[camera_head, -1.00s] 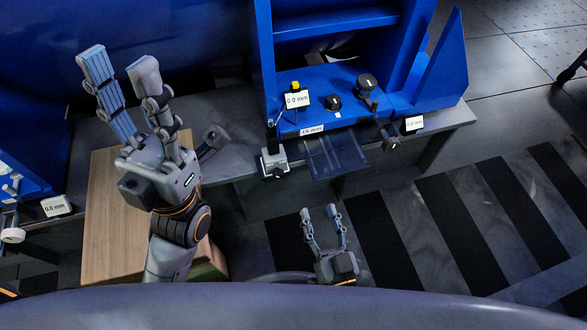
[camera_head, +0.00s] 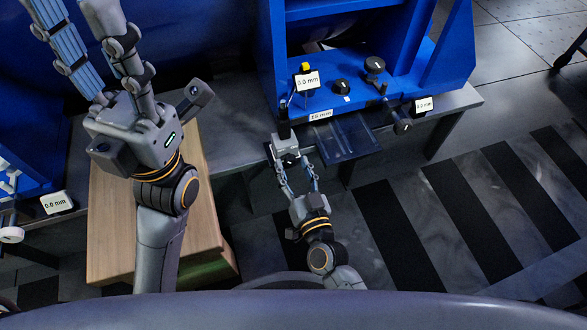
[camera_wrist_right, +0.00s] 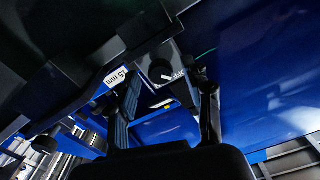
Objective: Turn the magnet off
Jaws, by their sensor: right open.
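The magnet appears to be a small grey block (camera_head: 286,144) at the front edge of the bench, with a dark upright post above it. The right wrist view shows this grey block (camera_wrist_right: 153,58) with a round black knob (camera_wrist_right: 160,70) carrying a white mark, seen between the fingers. My right gripper (camera_head: 293,166) is open just in front of the block, its fingers spread toward it. I cannot tell whether they touch it. My left gripper (camera_head: 88,42) is raised above the bench at the left, fingers apart and empty, tips at the upper frame edge.
A blue machine frame (camera_head: 440,60) stands on the bench (camera_head: 455,103), with black knobs (camera_head: 375,65) and a small display (camera_head: 307,82). A dark blue tray (camera_head: 345,138) juts out right of the block. A wooden box (camera_head: 120,235) is below my left arm. Striped floor is open at right.

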